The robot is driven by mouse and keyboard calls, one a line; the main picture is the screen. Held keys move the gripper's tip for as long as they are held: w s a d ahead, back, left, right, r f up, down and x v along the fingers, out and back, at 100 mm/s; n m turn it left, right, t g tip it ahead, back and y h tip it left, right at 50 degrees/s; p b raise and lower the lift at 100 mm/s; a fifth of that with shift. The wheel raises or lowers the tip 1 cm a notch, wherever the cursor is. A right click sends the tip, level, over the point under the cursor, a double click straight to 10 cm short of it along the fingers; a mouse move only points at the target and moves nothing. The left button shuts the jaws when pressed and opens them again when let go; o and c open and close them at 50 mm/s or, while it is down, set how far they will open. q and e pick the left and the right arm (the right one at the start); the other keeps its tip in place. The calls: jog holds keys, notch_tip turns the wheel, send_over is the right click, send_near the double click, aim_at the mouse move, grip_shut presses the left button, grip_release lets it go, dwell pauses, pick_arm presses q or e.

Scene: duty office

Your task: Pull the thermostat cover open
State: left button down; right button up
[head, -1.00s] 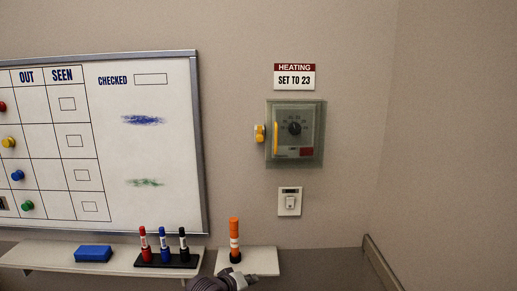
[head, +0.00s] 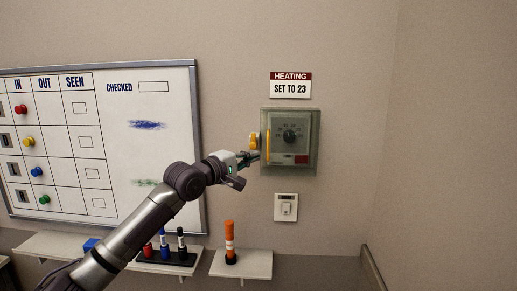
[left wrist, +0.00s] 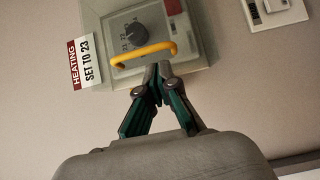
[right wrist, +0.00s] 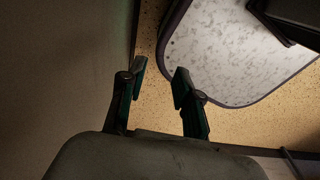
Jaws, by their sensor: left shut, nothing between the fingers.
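The thermostat (head: 303,168) is on the wall under a clear greenish cover with a yellow upright handle (head: 268,146). My left gripper (head: 257,157) is shut and empty at the cover's left side, near the handle. In the left wrist view its fingertips (left wrist: 158,70) are together just beside the handle (left wrist: 146,53); I cannot tell whether they touch it. The cover looks closed. My right gripper (right wrist: 160,72) is open and empty, away from the thermostat.
A "HEATING SET TO 23" sign (head: 290,85) is above the thermostat and a light switch (head: 286,207) below. A whiteboard (head: 150,100) hangs at left. The right wrist view shows a speckled tabletop (right wrist: 225,55).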

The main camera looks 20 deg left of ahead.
pick_arm(q)
jog(key=x, duration=0.3)
jog(key=shift+p, duration=0.4)
pick_arm(e)
jog(key=shift+w+d+r, duration=0.2)
jog(key=shift+d+r, duration=0.4)
jog(key=shift+r, duration=0.1)
pick_arm(q)
jog(key=shift+s+d, duration=0.1)
jog(key=shift+d, duration=0.15)
pick_arm(e)
jog(key=shift+r, duration=0.2)
